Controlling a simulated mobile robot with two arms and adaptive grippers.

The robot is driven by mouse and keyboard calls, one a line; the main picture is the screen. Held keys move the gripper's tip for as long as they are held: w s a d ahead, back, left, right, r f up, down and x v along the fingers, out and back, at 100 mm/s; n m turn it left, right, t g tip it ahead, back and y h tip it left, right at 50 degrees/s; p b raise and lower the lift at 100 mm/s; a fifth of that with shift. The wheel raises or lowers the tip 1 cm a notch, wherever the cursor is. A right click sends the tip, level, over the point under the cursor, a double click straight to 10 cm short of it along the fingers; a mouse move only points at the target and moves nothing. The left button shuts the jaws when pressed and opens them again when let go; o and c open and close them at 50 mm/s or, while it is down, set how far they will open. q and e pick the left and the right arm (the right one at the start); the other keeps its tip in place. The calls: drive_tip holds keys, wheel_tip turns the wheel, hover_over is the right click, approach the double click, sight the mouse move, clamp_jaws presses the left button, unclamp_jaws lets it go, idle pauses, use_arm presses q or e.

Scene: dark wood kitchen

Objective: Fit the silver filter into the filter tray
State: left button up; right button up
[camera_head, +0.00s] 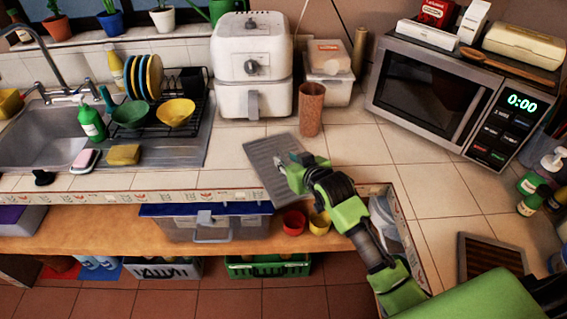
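A flat grey slatted panel, which looks like the silver filter (263,161), is at the front of the counter below the white air fryer. Its near end reaches past the counter's front edge. My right gripper (289,163) is at the panel's right side, with its fingertips over or against it. The fingers are small and partly hidden, so I cannot tell whether they are closed on it. A dark-framed piece with brown slats (491,258) lies on the right counter; I cannot tell whether it is the filter tray. My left gripper is out of view.
The air fryer (252,70) and a brown tumbler (312,108) stand behind the panel. A dish rack (190,108) and sink are left, a microwave (430,95) back right. Red and yellow cups (294,222) sit on the shelf below. Counter right of the tumbler is clear.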

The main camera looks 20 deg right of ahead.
sight(284, 157)
drive_tip(key=shift+x, duration=1.65)
drive_tip(key=shift+r, duration=0.1)
clamp_jaws()
drive_tip(key=shift+r, duration=0.1)
